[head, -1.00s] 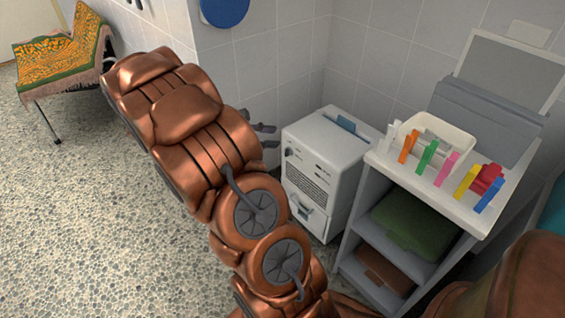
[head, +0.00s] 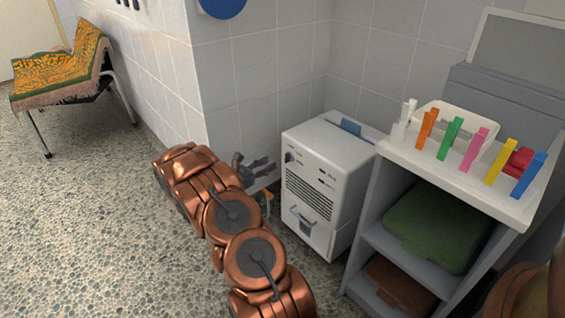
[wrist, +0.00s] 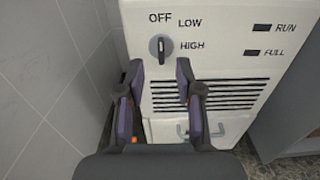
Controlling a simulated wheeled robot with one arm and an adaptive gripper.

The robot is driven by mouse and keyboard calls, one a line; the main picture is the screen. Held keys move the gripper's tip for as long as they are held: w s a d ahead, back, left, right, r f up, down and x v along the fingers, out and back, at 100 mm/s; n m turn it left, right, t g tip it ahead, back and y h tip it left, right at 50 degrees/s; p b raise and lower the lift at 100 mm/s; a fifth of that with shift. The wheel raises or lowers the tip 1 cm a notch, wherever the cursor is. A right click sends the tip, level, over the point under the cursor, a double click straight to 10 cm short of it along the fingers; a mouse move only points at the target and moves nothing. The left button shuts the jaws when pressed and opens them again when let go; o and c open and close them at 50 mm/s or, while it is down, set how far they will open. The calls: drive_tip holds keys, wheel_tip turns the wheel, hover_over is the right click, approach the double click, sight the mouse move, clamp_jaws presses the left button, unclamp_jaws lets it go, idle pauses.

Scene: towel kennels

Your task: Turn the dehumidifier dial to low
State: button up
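The white dehumidifier (head: 330,160) stands against the tiled wall. Its dial (wrist: 161,50) is a small round knob at the upper left of the front face, also visible in the head view (head: 289,157). The dial's ridge stands about upright, in line with OFF above it. The LOW label (wrist: 190,22) is to the upper right and HIGH (wrist: 192,45) to the right. My gripper (wrist: 160,82) is open and empty, its fingers spread below the dial and before the vent slots. In the head view my gripper (head: 258,170) is just left of the dehumidifier, apart from the dial.
A grey shelf unit (head: 365,215) with coloured clips on top stands close on the right. The tiled wall (wrist: 50,80) is close on the left. RUN and FULL indicators (wrist: 262,28) and a lower handle (wrist: 200,131) are on the front. Open floor (head: 90,230) lies left.

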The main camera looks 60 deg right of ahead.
sight(288, 158)
drive_tip(key=shift+b+x, duration=1.2)
drive_tip(key=shift+x, duration=2.6)
drive_tip(key=shift+s, duration=0.15)
clamp_jaws()
